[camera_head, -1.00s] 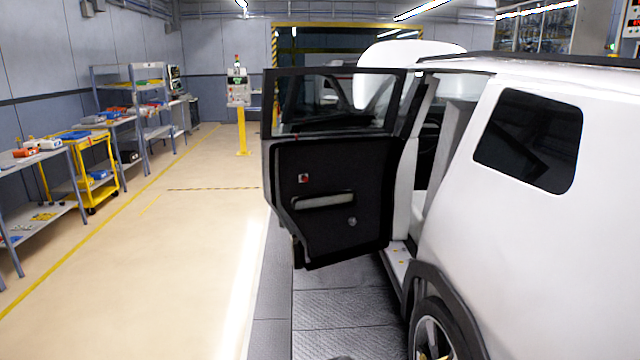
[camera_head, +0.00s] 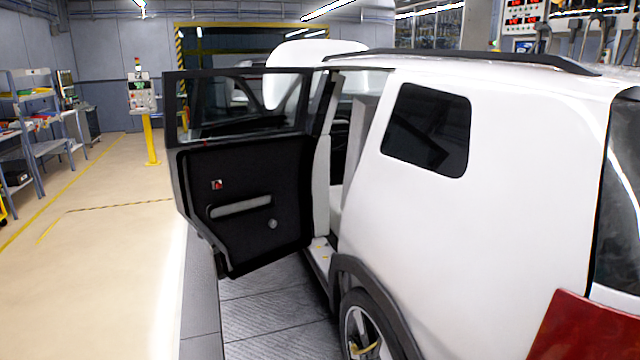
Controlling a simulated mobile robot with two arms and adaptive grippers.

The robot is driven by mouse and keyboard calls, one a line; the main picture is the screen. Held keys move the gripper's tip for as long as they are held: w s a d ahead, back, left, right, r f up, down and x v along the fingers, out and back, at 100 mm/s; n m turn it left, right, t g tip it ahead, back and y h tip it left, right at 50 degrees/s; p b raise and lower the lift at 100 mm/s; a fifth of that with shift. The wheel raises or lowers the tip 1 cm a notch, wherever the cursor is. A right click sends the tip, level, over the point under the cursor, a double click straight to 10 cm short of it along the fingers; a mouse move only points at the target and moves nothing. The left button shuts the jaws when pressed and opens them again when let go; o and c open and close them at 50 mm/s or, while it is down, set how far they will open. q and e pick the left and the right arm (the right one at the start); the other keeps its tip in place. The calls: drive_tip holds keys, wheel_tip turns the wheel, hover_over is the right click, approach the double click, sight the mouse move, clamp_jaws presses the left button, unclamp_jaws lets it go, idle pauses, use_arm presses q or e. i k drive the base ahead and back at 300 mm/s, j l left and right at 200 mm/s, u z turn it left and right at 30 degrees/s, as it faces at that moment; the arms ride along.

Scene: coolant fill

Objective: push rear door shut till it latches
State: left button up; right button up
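The rear door (camera_head: 245,180) of the white car (camera_head: 510,220) stands wide open, swung out to the left of the body. Its black inner panel with a grey pull handle (camera_head: 240,206) faces me, with the window frame above. The door opening (camera_head: 338,170) shows a pale pillar and part of the interior. The door's outer face is hidden. Neither of my grippers is in view.
A metal floor plate (camera_head: 270,315) lies below the door and car. Open beige floor (camera_head: 100,250) is free to the left. A yellow post with a control box (camera_head: 143,97) stands behind, and shelves (camera_head: 35,100) line the left wall. A rear wheel (camera_head: 365,325) shows below.

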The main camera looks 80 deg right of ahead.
sight(263, 177)
drive_tip(key=i+l+z, duration=0.1)
drive_tip(key=z, duration=0.3)
drive_tip(key=i+l+z, duration=0.1)
drive_tip(key=z, duration=0.35)
drive_tip(key=i+l+z, duration=0.1)
drive_tip(key=z, duration=0.3)
drive_tip(key=i+l+z, duration=0.1)
drive_tip(key=z, duration=0.3)
drive_tip(key=i+z, duration=0.15)
drive_tip(key=z, duration=0.3)
drive_tip(key=i+j+z, duration=0.25)
drive_tip(key=i, duration=0.3)
drive_tip(key=i+j+z, duration=0.3)
drive_tip(key=i, duration=0.25)
drive_tip(key=j, duration=0.15)
